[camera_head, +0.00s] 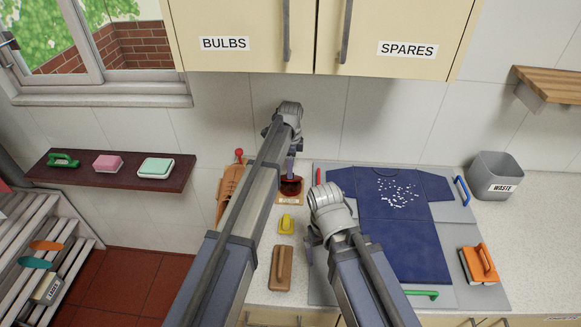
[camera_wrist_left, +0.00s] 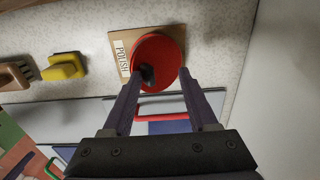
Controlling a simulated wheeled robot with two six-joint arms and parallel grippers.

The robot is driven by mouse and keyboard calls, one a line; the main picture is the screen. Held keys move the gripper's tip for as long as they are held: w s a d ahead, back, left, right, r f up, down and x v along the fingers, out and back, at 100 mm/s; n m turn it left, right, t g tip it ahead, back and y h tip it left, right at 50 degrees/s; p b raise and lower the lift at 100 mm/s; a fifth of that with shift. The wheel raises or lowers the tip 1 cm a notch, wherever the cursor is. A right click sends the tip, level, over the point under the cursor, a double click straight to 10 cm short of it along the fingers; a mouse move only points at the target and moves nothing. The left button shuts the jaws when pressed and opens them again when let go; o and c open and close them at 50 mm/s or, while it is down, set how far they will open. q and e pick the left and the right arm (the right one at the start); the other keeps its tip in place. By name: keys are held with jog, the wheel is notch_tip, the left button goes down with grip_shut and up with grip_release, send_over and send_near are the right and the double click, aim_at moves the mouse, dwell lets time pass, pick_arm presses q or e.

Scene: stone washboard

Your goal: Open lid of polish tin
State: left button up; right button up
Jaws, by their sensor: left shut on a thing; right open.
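The polish tin (camera_head: 291,188) is red and round and stands on a wooden board labelled POLISH (camera_head: 289,201) by the back wall. Its red lid (camera_wrist_left: 160,54) fills much of the upper middle of the left wrist view, with a small dark part (camera_wrist_left: 147,75) on it. Whether the lid is apart from the tin I cannot tell. My right gripper (camera_head: 316,246) is open, lower down over the counter, partly hidden by its arm.
A yellow brush (camera_head: 287,223) and a brown brush (camera_head: 281,268) lie in front of the tin. A blue shirt (camera_head: 395,220) lies on the grey board to the right. An orange brush (camera_head: 478,264) and a waste bin (camera_head: 497,175) stand further right.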

notch_tip(320, 180, up, 7)
jog(key=p, duration=0.7)
jog(key=shift+r, duration=0.2)
